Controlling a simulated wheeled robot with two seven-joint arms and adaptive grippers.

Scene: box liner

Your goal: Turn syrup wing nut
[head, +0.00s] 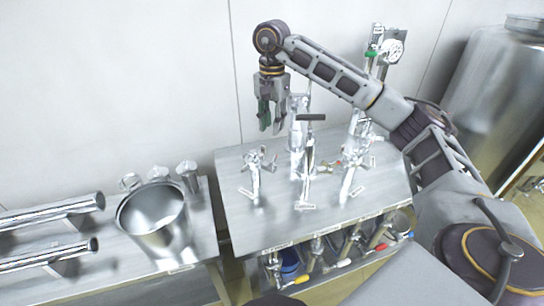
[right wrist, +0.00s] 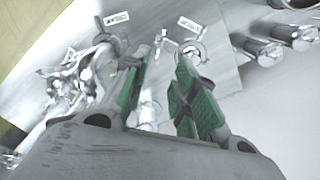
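Several metal fittings with small handles stand on the steel bench, each with a small label. They include a left one (head: 256,172), a middle one with a dark T-handle (head: 308,160) and a right one (head: 350,170). My right gripper (head: 270,127) points down above the back left of the bench, apart from the left fitting. In the right wrist view its green-padded fingers (right wrist: 166,85) are spread and empty, with labelled fittings (right wrist: 190,50) beyond them. My left gripper is out of view.
The steel bench (head: 232,200) has valves with coloured handles (head: 318,268) below its front edge. A metal bucket (head: 155,215) and shiny pipes (head: 50,213) stand on a lower table at left. A gauge (head: 392,50) rises behind. A large tank (head: 490,90) stands at right.

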